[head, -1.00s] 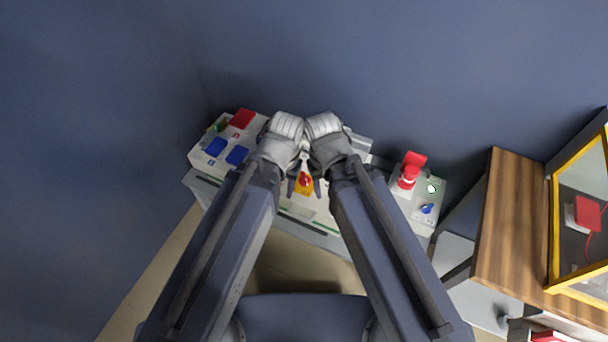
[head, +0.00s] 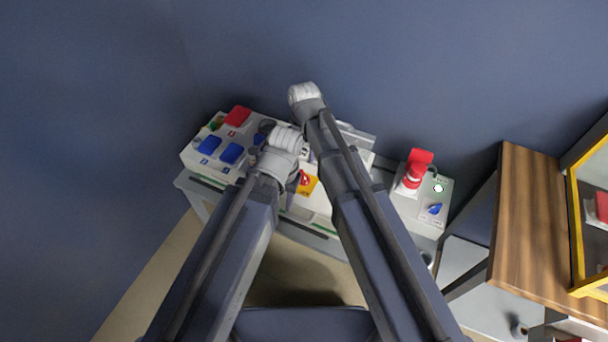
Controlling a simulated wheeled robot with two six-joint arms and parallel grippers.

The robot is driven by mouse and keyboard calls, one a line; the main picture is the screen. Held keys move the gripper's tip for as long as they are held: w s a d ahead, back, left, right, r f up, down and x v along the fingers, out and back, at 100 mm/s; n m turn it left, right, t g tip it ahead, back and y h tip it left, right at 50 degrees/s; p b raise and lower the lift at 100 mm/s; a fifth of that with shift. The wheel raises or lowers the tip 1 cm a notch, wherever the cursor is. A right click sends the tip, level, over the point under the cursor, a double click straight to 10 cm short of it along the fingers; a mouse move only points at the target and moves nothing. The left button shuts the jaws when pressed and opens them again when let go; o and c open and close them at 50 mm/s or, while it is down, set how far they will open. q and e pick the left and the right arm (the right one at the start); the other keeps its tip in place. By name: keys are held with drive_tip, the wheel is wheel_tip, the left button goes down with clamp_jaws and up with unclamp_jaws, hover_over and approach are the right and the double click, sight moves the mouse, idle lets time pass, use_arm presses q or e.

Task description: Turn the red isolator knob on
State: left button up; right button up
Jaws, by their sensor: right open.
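The red isolator knob (head: 305,178) sits on a yellow plate (head: 309,187) on the middle box of the bench, showing in the gap between my two forearms. Its handle angle is too small to read. My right gripper (head: 306,148) is open, behind the knob toward the wall, and mostly hidden by its own wrist and arm. It is apart from the knob. My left gripper (head: 292,190) is just left of the yellow plate. Only a dark finger part shows below its wrist, so its jaws and any contact with the knob are hidden.
A left box carries blue covers (head: 231,153) and a red cover (head: 238,116). A right box has a red plunger (head: 413,175), a green light (head: 438,187) and a blue knob (head: 435,209). A wooden cabinet (head: 530,220) stands at the right. The dark wall is close behind.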

sight(304, 175)
drive_tip(key=shift+f+b, duration=3.7)
drive_tip(key=shift+f, duration=0.15)
drive_tip(key=shift+c, duration=0.3)
clamp_jaws()
